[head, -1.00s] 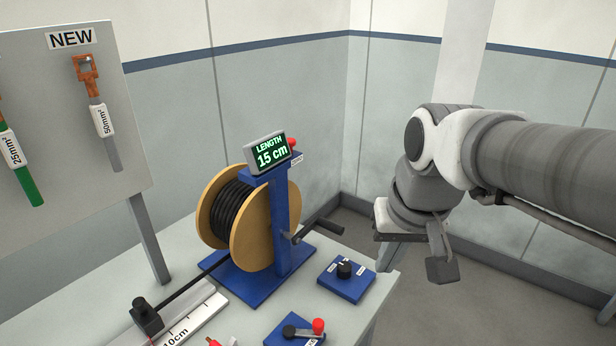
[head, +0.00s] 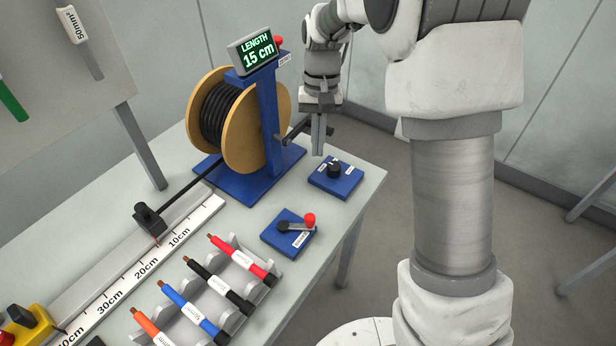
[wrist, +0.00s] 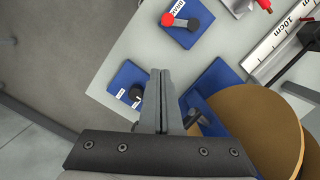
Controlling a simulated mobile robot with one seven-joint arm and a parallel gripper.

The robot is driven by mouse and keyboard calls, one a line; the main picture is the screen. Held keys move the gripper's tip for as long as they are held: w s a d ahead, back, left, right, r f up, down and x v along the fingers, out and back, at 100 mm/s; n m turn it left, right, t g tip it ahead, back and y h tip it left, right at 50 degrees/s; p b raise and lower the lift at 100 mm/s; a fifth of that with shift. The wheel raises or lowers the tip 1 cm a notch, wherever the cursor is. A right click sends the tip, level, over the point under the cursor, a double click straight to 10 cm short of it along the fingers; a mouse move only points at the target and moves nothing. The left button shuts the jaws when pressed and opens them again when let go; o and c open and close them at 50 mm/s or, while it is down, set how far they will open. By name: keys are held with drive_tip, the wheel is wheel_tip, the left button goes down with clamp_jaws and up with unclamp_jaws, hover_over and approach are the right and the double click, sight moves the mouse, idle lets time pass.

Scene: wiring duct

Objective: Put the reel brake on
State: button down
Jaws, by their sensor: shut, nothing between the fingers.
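The lever lies across the plate, with the knob at the right in the head view. The wrist view shows the red knob (wrist: 167,19) beyond my fingertips. The cable reel (head: 224,120) stands in a blue frame farther back. My gripper (head: 319,153) is shut and empty, pointing down in front of the reel's crank, above and behind the black-knob plate. The fingers (wrist: 159,72) are together in the wrist view.
A blue plate with a black rotary knob (head: 334,169) lies beside the lever plate; my fingers are close to it. A rack (head: 228,287) of several coloured cables stands in front. A ruler (head: 150,262) runs along the left. The display (head: 255,48) reads 15 cm.

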drive_tip(key=shift+g, duration=0.4)
drive_tip(key=f, duration=0.1)
drive_tip(key=w+a+f, duration=0.1)
drive_tip(key=f, duration=0.1)
drive_tip(key=shift+w+a+f, duration=0.2)
drive_tip(key=shift+w+f, duration=0.05)
drive_tip(key=shift+f, duration=0.1)
drive_tip(key=shift+f, duration=0.1)
approach(296, 223)
drive_tip(key=w+d+f, duration=0.2)
drive_tip(key=f, duration=0.1)
drive_tip(key=w+d+f, duration=0.1)
drive_tip(key=f, duration=0.1)
drive_tip(key=shift+w+d, duration=0.2)
drive_tip(key=shift+w, duration=0.05)
drive_tip(key=shift+s+a+r, duration=0.1)
drive_tip(key=shift+s+r, duration=0.05)
drive_tip(key=shift+s, duration=0.45)
drive_tip(key=shift+s+r, duration=0.15)
drive_tip(key=shift+s, duration=0.4)
drive_tip(key=shift+s+a+p, duration=0.1)
drive_tip(key=shift+s+p, duration=0.25)
drive_tip(key=shift+s, duration=0.35)
